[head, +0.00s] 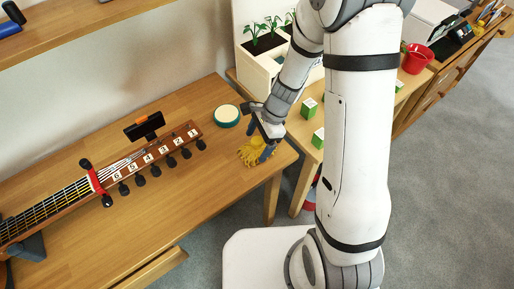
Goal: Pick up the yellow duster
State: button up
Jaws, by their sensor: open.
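The yellow duster (250,153) lies on the wooden table near its right corner, a small crumpled, fringed bundle. I cannot tell whether the fingers touch the duster. Part of the duster is hidden behind the fingers.
A guitar neck (110,175) with a red capo and a clipped-on black tuner lies to the left on the same table. A round green-rimmed tin (227,115) sits just behind the duster. Green-and-white boxes (309,108) and a red bucket (417,58) stand on further tables to the right.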

jog(key=shift+a+f, duration=0.15)
jog(key=shift+f, duration=0.25)
jog(key=c, duration=1.1)
